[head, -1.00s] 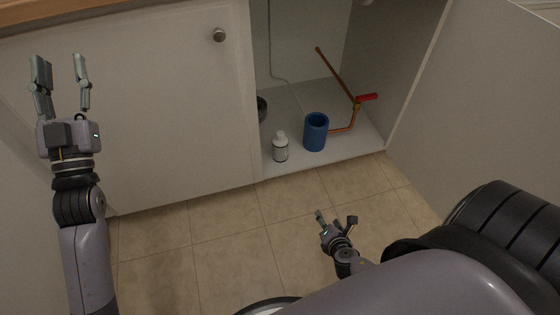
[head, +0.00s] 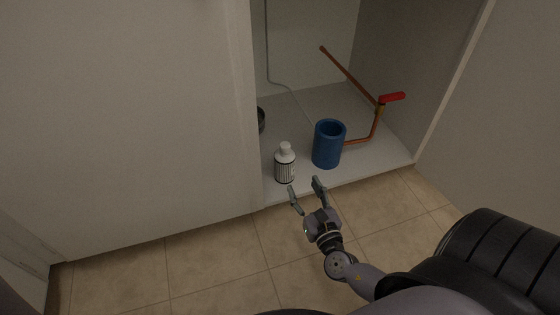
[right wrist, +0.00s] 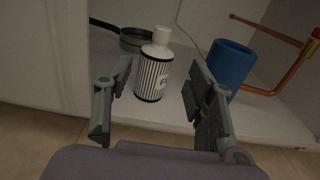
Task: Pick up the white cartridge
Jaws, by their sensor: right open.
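The white cartridge (head: 285,163) is a small bottle shape with a narrow cap and a striped label. It stands upright on the cabinet floor near its front edge. In the right wrist view the cartridge (right wrist: 154,68) appears beyond and between my finger tips. My right gripper (head: 305,190) is open and empty, just in front of the cabinet opening and slightly right of the cartridge. It also shows in the right wrist view (right wrist: 158,95). My left gripper is out of view.
A blue cup-like container (head: 328,145) stands right of the cartridge. A copper pipe (head: 350,75) with a red valve handle (head: 392,97) is behind it. A dark pan (right wrist: 122,35) lies behind left. The closed white door (head: 130,120) bounds the opening at left.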

